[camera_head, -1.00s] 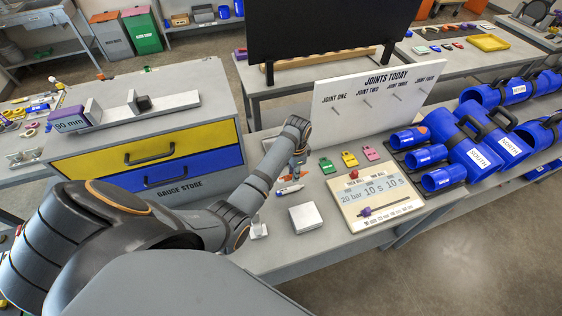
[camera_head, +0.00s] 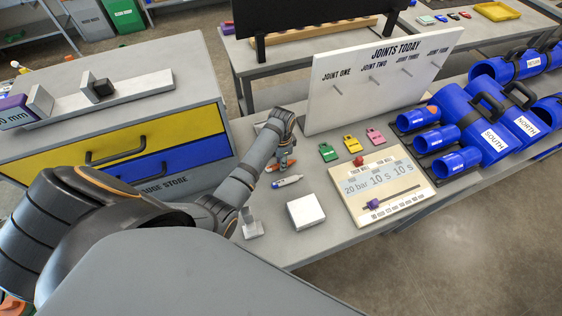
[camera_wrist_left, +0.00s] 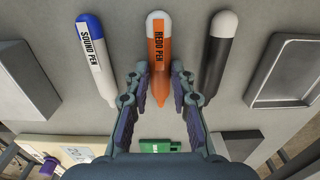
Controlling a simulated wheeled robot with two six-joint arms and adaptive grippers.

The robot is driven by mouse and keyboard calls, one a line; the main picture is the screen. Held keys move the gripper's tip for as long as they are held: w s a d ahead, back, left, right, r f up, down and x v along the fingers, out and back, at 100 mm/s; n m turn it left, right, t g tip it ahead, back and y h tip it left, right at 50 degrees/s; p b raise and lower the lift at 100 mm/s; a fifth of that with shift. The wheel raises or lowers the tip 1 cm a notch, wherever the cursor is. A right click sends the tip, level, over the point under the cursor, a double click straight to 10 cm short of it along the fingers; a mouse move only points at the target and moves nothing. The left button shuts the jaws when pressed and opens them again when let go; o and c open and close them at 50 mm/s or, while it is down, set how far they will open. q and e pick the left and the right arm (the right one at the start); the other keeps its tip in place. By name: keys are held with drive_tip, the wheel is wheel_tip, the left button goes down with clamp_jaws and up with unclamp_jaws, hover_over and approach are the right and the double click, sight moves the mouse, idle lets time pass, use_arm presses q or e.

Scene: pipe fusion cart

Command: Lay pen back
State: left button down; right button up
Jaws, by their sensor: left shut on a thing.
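The orange REDO PEN (camera_wrist_left: 158,50) has a white end and lies lengthwise between my left gripper's fingers in the left wrist view. My left gripper (camera_wrist_left: 160,88) is shut on it near its tapered end. In the head view my left gripper (camera_head: 284,165) is low over the bench, with a bit of orange showing at its fingers. The blue-and-white SOUND PEN (camera_wrist_left: 93,60) lies to the left of the orange pen, and a black pen with a white end (camera_wrist_left: 220,50) lies to the right. I cannot tell whether the orange pen touches the bench. My right gripper is out of view.
A white block (camera_head: 306,211) and a small stand (camera_head: 252,228) are on the near bench (camera_head: 285,245). Green, yellow and pink tags (camera_head: 351,144) and a timer panel (camera_head: 385,188) are to the right. A shallow tray (camera_wrist_left: 287,70) is beside the black pen.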

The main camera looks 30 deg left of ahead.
use_arm(q)
drive_tip(key=shift+s+d, duration=0.1)
drive_tip(key=shift+s, duration=0.05)
drive_tip(key=c, duration=1.1)
unclamp_jaws()
drive_tip(key=shift+c, duration=0.2)
drive_tip(key=shift+f, duration=0.1)
drive_tip(key=shift+f+b, duration=0.25)
drive_tip(key=shift+b, duration=0.6)
drive_tip(key=r, duration=0.2)
drive_tip(key=r+b, duration=0.2)
drive_tip(key=r, duration=0.1)
drive_tip(key=shift+w+a+r, duration=0.35)
drive_tip(key=shift+a, duration=0.05)
wheel_tip(320, 180, up, 5)
drive_tip(key=shift+s+r+p, duration=0.1)
drive_tip(key=shift+r+p, duration=0.1)
drive_tip(key=shift+p, duration=0.15)
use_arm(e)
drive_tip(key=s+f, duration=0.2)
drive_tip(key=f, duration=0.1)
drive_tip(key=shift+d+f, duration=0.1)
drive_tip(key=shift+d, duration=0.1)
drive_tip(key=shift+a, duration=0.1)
